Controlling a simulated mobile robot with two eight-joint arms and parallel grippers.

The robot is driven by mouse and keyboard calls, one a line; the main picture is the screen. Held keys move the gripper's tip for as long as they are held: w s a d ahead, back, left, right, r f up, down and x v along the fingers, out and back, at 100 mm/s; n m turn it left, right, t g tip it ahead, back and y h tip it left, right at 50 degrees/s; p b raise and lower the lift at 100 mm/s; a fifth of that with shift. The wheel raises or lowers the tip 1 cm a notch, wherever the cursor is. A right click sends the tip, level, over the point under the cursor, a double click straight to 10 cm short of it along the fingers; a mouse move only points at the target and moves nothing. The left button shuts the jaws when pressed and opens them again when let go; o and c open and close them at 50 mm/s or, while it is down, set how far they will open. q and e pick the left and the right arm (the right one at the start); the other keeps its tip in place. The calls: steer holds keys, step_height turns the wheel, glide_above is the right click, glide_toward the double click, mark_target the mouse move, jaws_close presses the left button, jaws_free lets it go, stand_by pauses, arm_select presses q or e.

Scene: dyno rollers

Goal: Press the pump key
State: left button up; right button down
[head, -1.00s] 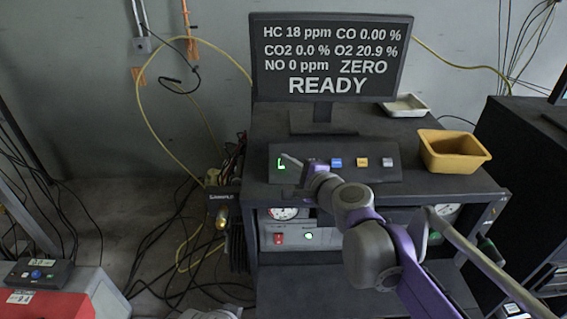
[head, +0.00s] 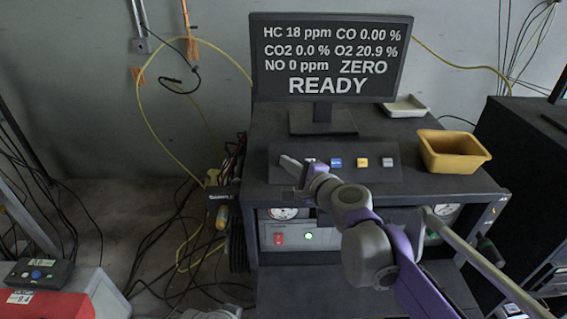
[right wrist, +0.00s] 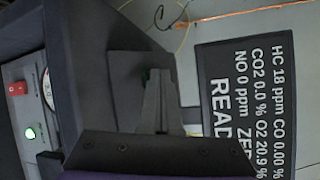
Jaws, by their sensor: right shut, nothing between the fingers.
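The key panel (head: 350,177) is a dark sloped box on the cart below the monitor. It carries a row of small keys: a whitish one (head: 310,161), a blue one (head: 335,162), a yellow one (head: 361,162) and a grey one (head: 387,162). Labels are too small to read, so I cannot tell which is the pump key. My right gripper (head: 287,161) is shut and empty, its tip over the panel's left end, hiding what lies there. In the right wrist view the shut fingers (right wrist: 155,95) point at the dark panel (right wrist: 122,75); contact is unclear.
The monitor (head: 330,55) stands behind the panel and reads READY. A yellow bin (head: 455,165) and a white tray (head: 404,107) sit on the cart's right. Below is a unit with a red switch (head: 279,238) and a lit green lamp (head: 308,236).

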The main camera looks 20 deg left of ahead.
arm_select(q)
steer(key=shift+w+r, duration=0.15)
steer(key=shift+r, duration=0.15)
arm_select(e)
steer(key=shift+s+d+r, duration=0.1)
steer(key=shift+s+r, duration=0.15)
steer(key=shift+r, duration=0.1)
steer(key=r, duration=0.1)
steer(key=s+p, duration=0.1)
steer(key=s+r, duration=0.1)
steer(key=shift+d+r, duration=0.25)
steer(key=shift+r, duration=0.1)
arm_select(q)
steer(key=shift+w+r+p, duration=0.35)
steer(key=shift+r, duration=0.35)
steer(key=shift+w+r+p, duration=0.3)
steer(key=shift+r, duration=0.4)
arm_select(e)
steer(key=shift+s+d+r, duration=0.25)
steer(key=shift+s+r, duration=0.6)
steer(key=shift+r, duration=0.1)
